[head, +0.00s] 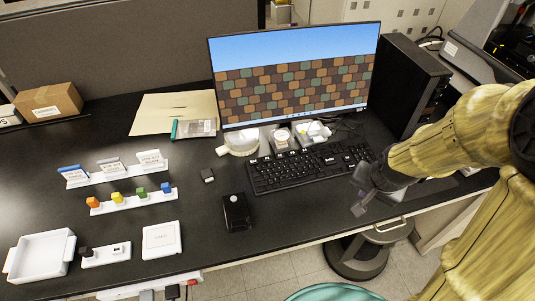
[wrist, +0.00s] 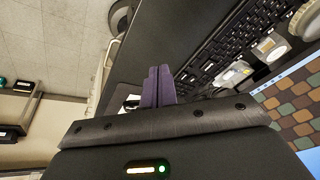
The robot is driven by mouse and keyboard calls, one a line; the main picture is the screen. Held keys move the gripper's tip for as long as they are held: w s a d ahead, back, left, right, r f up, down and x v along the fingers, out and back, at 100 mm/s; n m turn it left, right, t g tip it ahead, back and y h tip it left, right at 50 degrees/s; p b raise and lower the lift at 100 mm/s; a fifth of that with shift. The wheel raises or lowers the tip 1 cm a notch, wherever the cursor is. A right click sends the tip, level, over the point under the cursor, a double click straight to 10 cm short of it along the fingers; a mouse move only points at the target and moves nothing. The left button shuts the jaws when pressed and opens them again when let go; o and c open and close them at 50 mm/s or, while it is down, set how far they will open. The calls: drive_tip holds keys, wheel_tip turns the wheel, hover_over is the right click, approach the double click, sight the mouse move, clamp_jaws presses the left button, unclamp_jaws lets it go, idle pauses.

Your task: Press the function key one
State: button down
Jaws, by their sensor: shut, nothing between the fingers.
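The black keyboard (head: 310,167) lies on the desk in front of the monitor. In the head view its right end is close to my arm, and single key labels are too small to read, so I cannot pick out function key one. The keyboard also shows in the wrist view (wrist: 215,50) at the upper right, beyond my fingers. My gripper (head: 360,192) is just right of and in front of the keyboard's right end, apart from it. In the wrist view my gripper's (wrist: 158,72) two purple fingers are together with nothing between them.
The monitor (head: 295,80) stands behind the keyboard, with a black computer tower (head: 408,80) to its right. A black device (head: 237,212) lies left of the keyboard.

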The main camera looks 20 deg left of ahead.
drive_tip(key=w+a+m+t+y+p, duration=0.25)
drive_tip(key=w+a+m+p, duration=0.3)
drive_tip(key=w+a, duration=0.5)
drive_tip(key=m+y+p, duration=0.4)
drive_tip(key=m+p, duration=0.1)
drive_tip(key=m, duration=0.5)
hover_over(270, 162)
drive_tip(key=shift+s+f+t+b, duration=0.25)
drive_tip(key=shift+s+t+b, duration=0.1)
drive_tip(key=shift+t, duration=0.1)
drive_tip(key=shift+f+h, duration=0.1)
drive_tip(key=shift+h, duration=0.15)
drive_tip(key=shift+w+a+f+b, duration=0.1)
drive_tip(key=shift+w+f+b, duration=0.05)
drive_tip(key=shift+f+b, duration=1.7)
drive_tip(key=shift+w+f+b, duration=0.15)
drive_tip(key=shift+f+b, duration=0.95)
drive_tip(key=shift+f, duration=1.35)
drive_tip(key=shift+f+b, duration=0.45)
